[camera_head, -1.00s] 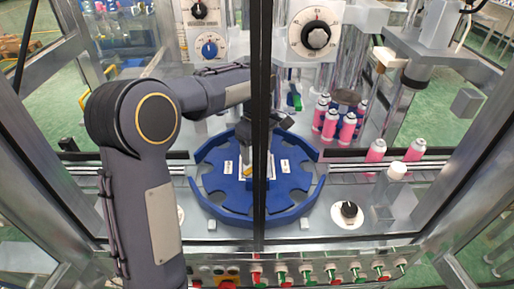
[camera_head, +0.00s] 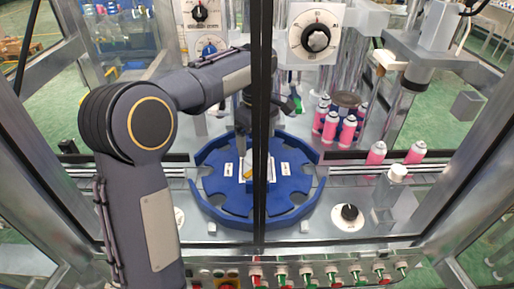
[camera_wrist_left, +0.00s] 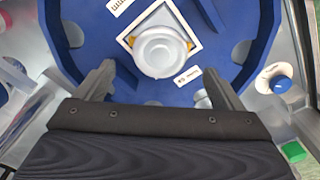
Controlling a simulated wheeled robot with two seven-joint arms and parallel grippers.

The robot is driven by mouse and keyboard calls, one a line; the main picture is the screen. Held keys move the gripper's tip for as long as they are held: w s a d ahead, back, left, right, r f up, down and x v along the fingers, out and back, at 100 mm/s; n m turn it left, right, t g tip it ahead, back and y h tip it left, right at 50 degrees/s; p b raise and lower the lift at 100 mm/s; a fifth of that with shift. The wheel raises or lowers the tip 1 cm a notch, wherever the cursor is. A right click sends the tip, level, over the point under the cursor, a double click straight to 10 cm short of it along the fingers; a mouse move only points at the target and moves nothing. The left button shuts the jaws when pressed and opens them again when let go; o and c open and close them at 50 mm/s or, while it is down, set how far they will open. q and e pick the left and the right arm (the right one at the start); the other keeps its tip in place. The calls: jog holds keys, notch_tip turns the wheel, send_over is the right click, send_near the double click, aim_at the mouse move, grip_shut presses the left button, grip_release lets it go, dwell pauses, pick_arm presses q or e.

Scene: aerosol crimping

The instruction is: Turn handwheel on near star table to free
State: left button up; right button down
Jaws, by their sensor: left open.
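The near star table (camera_head: 215,205) is a blue notched disc with white labels on it. Its white round handwheel (camera_head: 249,166) stands at the middle, partly hidden by a dark upright post. In the left wrist view, the handwheel (camera_wrist_left: 160,52) is a pale round knob over a white square plate with yellow corners. My left gripper (camera_wrist_left: 160,84) is open, its two fingers spread on either side below the knob in that picture, with no contact visible. In the head view the post hides much of this gripper. My right gripper is not in view.
The dark post (camera_head: 262,120) crosses the view in front of the table. Pink cans (camera_head: 347,129) stand behind to the right, and two more (camera_head: 376,153) stand by the rail. A black knob (camera_head: 349,212) is at right. A row of valves (camera_head: 330,274) lines the front edge.

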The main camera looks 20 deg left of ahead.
pick_arm(q)
jog(key=shift+r, duration=1.5)
